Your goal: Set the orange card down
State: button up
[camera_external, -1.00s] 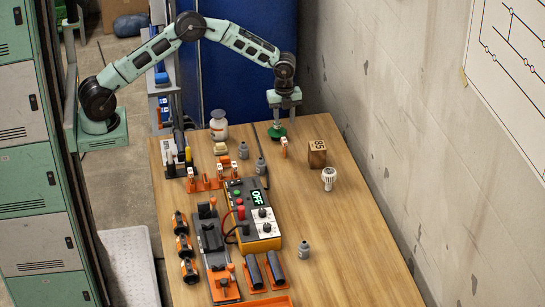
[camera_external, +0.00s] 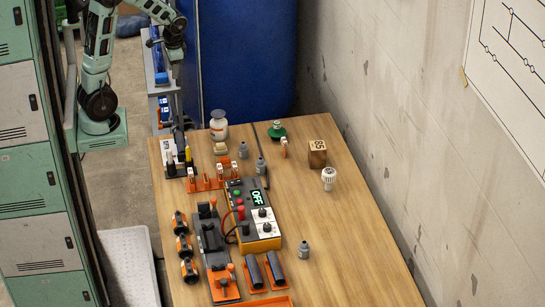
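I cannot make out an orange card for certain. A small orange piece (camera_external: 225,161) lies near the back of the wooden table, left of the small grey bottles; its shape is too small to tell. My arm is folded at the upper left, with its wrist (camera_external: 175,28) over the narrow rack beyond the table's left back corner. My gripper's fingers cannot be made out there, nor whether they hold anything. A green round knob-like part (camera_external: 277,131) stands on the table's back right, clear of my arm.
A white jar (camera_external: 218,124), grey bottles (camera_external: 260,165), a wooden block (camera_external: 317,154) and a white bulb-like part (camera_external: 328,178) stand on the table (camera_external: 365,255). A control box (camera_external: 262,228) showing OFF sits mid-table. The right front is clear. A wall rises at right.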

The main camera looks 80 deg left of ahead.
jog(key=s+d+f+n+h, duration=0.1)
jog(key=s+d+n, duration=0.1)
jog(key=s+n, duration=0.4)
jog(key=s, duration=0.4)
jog(key=shift+s+d+t, duration=0.25)
jog(key=shift+s+t, duration=0.15)
jog(key=o, duration=0.5)
